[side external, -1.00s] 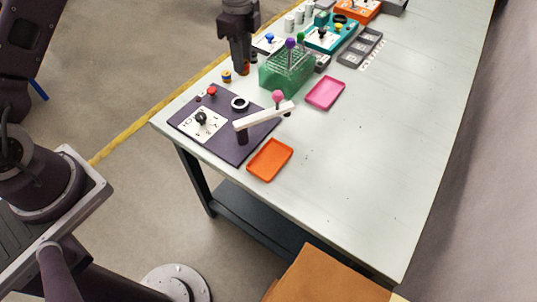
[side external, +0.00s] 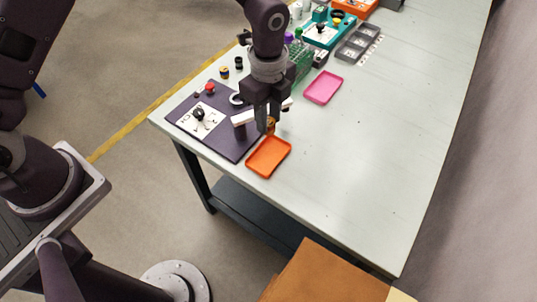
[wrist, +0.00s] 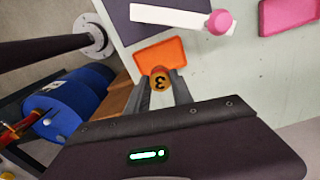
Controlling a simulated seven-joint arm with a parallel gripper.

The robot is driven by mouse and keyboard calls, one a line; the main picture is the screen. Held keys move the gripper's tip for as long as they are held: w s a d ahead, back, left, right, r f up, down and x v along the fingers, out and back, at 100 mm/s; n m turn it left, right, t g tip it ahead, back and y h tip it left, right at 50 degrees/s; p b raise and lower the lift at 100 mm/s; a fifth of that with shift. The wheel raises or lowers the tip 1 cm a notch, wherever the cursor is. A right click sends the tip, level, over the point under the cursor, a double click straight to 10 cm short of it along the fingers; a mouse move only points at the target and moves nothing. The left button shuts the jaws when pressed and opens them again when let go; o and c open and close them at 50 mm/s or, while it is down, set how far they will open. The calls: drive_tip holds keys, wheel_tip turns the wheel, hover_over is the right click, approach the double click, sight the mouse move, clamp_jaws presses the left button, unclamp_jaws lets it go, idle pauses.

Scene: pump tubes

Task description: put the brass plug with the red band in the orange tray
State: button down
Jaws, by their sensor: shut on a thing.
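My gripper (side external: 266,125) is shut on a brass plug (side external: 271,125) and holds it near the upper edge of the orange tray (side external: 268,157). In the wrist view the plug (wrist: 160,79) shows its round, amber end with a dark "3", between the two fingers (wrist: 161,92). How high the plug is above the table is hard to tell.
A purple board (side external: 219,136) with a white pivoting arm (side external: 243,118) is left of the tray. A pink tray (side external: 323,88) lies to the upper right. A blue-banded plug (side external: 224,72) and a dark one (side external: 239,62) stand behind the board. The table's right is clear.

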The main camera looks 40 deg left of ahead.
wheel_tip(320, 180, down, 11)
drive_tip(key=shift+r, duration=0.2)
drive_tip(key=shift+f, duration=0.15)
drive_tip(key=c, duration=1.1)
unclamp_jaws()
wheel_tip(320, 180, up, 12)
drive_tip(key=shift+r, duration=0.2)
